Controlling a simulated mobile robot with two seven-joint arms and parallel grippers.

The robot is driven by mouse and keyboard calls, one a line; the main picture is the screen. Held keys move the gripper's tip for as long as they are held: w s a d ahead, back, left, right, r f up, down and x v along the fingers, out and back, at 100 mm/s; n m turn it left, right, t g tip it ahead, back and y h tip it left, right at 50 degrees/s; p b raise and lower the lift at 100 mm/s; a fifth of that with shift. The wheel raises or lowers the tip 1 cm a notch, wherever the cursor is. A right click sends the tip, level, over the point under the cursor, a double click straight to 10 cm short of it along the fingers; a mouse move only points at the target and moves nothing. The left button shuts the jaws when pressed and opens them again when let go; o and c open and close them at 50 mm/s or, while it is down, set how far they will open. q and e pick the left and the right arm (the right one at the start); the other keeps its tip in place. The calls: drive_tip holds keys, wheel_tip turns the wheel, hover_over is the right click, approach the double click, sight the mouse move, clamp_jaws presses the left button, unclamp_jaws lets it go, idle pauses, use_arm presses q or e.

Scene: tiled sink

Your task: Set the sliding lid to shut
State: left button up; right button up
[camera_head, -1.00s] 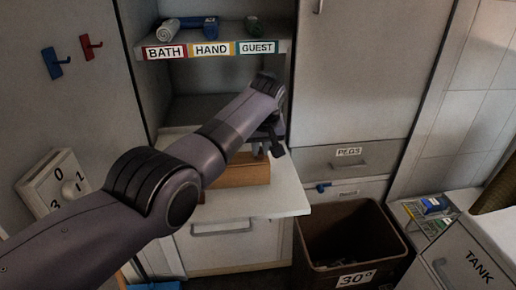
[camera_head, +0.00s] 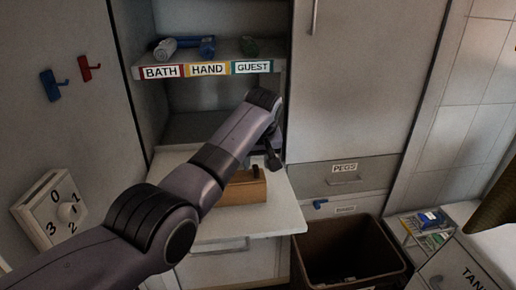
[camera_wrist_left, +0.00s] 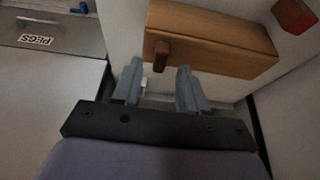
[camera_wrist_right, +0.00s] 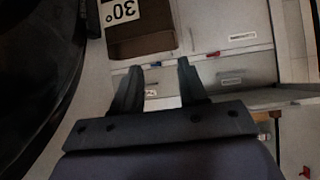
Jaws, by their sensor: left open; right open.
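A wooden box (camera_head: 246,190) sits on the pale counter (camera_head: 285,212) under the labelled shelf. A dark upright peg-like handle (camera_head: 256,171) shows on it in the head view, near its right end. In the left wrist view the box (camera_wrist_left: 225,38) lies ahead, with the handle (camera_wrist_left: 161,53) near its left end. How far the lid is slid cannot be made out. My left gripper (camera_head: 272,158) is open and empty; in its wrist view its fingertips (camera_wrist_left: 159,70) are apart, with the handle just beyond the gap. My right gripper (camera_wrist_right: 157,75) is open and empty, away from the box.
The shelf (camera_head: 210,70) with rolled towels hangs above the counter. A brown bin (camera_head: 350,255) stands right of the counter, below the PEGS drawer (camera_head: 345,175). A dial (camera_head: 62,212) is on the left wall. A wire rack (camera_head: 425,230) is at the right.

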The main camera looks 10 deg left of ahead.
use_arm(q)
drive_tip(key=shift+v, duration=2.4)
